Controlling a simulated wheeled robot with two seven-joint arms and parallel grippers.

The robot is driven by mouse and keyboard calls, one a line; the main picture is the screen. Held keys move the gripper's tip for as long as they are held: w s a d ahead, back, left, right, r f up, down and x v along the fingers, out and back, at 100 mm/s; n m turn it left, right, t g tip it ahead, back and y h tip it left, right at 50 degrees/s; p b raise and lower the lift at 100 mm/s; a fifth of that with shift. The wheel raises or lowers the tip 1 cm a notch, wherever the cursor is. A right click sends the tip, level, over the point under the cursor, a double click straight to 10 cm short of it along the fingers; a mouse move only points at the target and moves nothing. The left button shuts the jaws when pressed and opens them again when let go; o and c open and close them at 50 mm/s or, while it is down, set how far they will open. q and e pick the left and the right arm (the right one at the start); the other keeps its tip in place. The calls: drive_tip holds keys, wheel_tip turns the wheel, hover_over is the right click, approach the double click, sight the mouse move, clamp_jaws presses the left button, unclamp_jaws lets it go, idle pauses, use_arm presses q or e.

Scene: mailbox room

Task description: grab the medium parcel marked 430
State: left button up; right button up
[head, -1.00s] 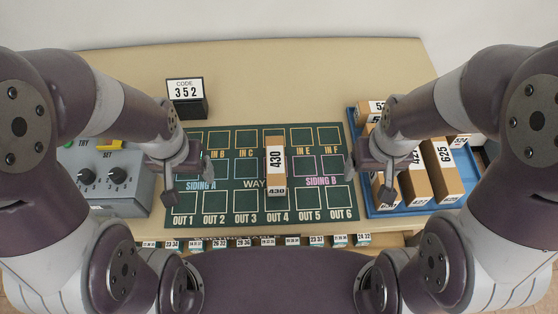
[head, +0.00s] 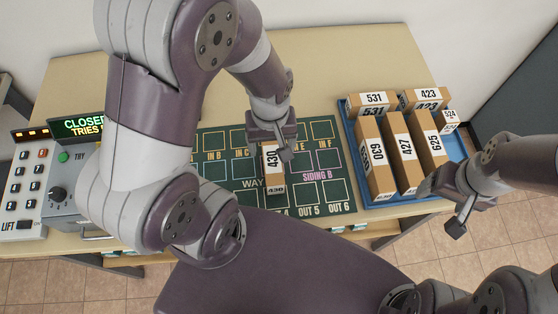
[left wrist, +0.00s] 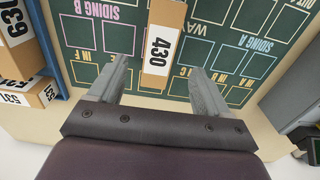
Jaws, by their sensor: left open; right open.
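The parcel marked 430 (head: 273,188) is a brown box with a white label, lying on the green marked mat (head: 329,200). My left gripper (head: 277,150) is open above the parcel's far part and hides some of it in the head view. In the left wrist view, parcel 430 (left wrist: 163,43) shows between the two spread fingers of my left gripper (left wrist: 161,70), with a gap on each side; whether the fingers are level with it I cannot tell. My right gripper (head: 460,213) is open and empty, off the table's front right.
A blue tray (head: 402,204) at the right holds several brown parcels, including 427 (head: 404,150) and 625 (head: 433,138). A grey control box (head: 66,200) with a "CLOSED" display stands at the left.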

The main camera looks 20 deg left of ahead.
sight(272, 159)
use_arm(q)
wheel_tip(272, 159, down, 10)
drive_tip(key=shift+w+f, duration=0.1)
drive_tip(key=c, duration=1.2)
